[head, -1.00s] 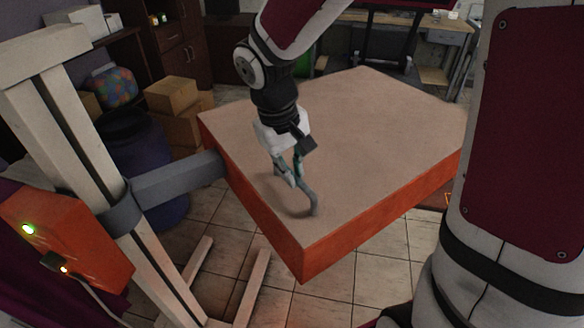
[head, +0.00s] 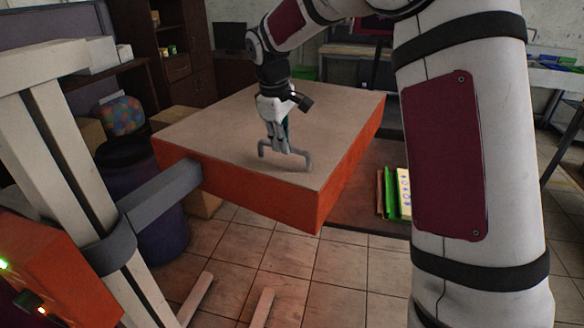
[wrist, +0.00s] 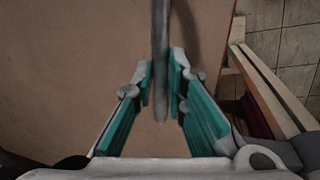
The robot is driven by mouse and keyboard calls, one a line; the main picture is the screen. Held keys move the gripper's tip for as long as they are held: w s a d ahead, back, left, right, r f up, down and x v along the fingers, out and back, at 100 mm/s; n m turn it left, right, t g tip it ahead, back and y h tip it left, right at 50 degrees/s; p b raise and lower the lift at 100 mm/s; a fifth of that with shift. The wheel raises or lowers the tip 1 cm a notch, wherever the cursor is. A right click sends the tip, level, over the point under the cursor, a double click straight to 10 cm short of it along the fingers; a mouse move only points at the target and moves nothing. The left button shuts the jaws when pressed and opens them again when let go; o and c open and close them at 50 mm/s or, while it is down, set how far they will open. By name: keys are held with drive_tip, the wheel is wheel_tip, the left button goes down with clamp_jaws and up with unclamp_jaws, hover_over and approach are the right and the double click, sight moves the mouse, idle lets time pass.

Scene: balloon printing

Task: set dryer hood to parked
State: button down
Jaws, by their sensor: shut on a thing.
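The dryer hood (head: 215,130) is a wide flat orange box with a tan top, carried on a grey side arm (head: 160,195) from a pale stand. A grey bar handle (head: 303,158) stands on its top near the front corner. In the wrist view, the handle (wrist: 160,40) runs up between the teal-padded fingers of my gripper (wrist: 160,85). The fingers hide part of the handle.
The pale stand (head: 55,140) and an orange control box (head: 50,270) with lit lamps are at the left. A dark blue bin (head: 150,200) is behind the side arm. A green and yellow item (head: 398,193) lies right of the hood.

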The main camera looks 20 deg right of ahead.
drive_tip(key=w+b, duration=0.1)
drive_tip(key=w, duration=0.2)
drive_tip(key=w+a+n+b, duration=0.1)
drive_tip(key=w, duration=0.2)
drive_tip(key=w+n+b, duration=0.1)
drive_tip(key=w+b, duration=0.1)
drive_tip(key=w, duration=0.1)
drive_tip(key=shift+w+a+f, duration=0.1)
drive_tip(key=shift+w+a, duration=0.25)
drive_tip(key=shift+a, duration=0.05)
drive_tip(key=shift+w+a+n, duration=0.15)
drive_tip(key=shift+w+n, duration=0.15)
drive_tip(key=shift+w, duration=0.15)
drive_tip(key=shift+w+a+r+t+b, duration=0.15)
drive_tip(key=shift+w+r+t+b, duration=0.1)
drive_tip(key=shift+t+b, duration=0.05)
drive_tip(key=c, duration=1.6)
unclamp_jaws()
drive_tip(key=shift+w+a, duration=0.1)
drive_tip(key=shift+w, duration=0.05)
drive_tip(key=v, duration=1.2)
